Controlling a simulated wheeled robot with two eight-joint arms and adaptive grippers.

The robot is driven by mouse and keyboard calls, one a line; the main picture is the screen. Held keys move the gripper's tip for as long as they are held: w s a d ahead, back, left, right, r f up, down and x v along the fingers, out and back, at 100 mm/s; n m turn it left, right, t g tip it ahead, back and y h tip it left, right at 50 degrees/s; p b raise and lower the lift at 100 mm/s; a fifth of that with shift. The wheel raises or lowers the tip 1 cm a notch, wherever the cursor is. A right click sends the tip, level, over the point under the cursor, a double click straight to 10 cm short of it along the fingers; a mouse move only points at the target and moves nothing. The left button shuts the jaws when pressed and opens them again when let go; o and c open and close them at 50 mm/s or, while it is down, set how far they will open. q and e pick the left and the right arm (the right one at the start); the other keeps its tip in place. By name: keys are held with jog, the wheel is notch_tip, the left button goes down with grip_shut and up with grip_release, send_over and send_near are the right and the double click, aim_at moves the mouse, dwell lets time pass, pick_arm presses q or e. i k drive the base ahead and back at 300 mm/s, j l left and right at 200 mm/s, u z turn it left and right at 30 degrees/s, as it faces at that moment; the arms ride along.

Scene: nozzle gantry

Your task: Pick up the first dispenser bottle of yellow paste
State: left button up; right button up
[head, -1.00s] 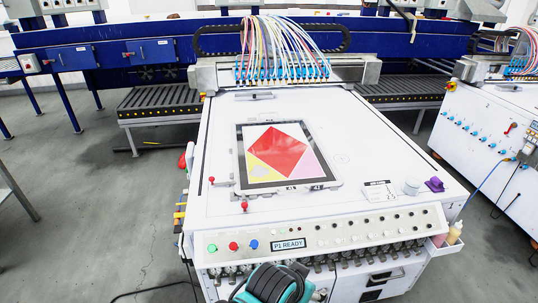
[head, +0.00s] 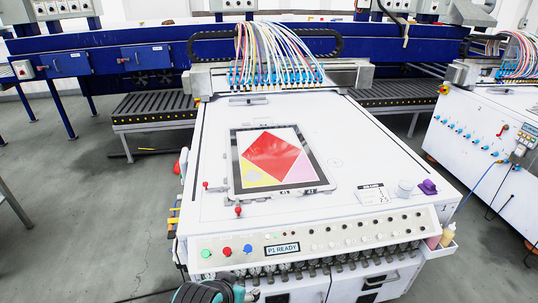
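A small bottle of yellow paste (head: 448,234) stands in a white holder (head: 440,249) on the right side of the white machine, near its front corner. A second bottle, pinkish-tan (head: 432,242), stands to its left, partly hidden by the machine's corner. The bottles are small in the head view, and their lower parts are hidden in the holder.
The white machine (head: 350,140) fills the middle, with a framed red, yellow and pink print (head: 272,155) on top. A purple item (head: 427,187) and a grey-white cup (head: 405,188) sit near its right edge. A teal and black object (head: 205,292) is at the bottom. Floor is clear at left.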

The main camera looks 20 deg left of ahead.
aim_at(448, 233)
jog(key=i+l+z, duration=0.45)
jog(key=i+l, duration=0.25)
jog(key=i, duration=0.2)
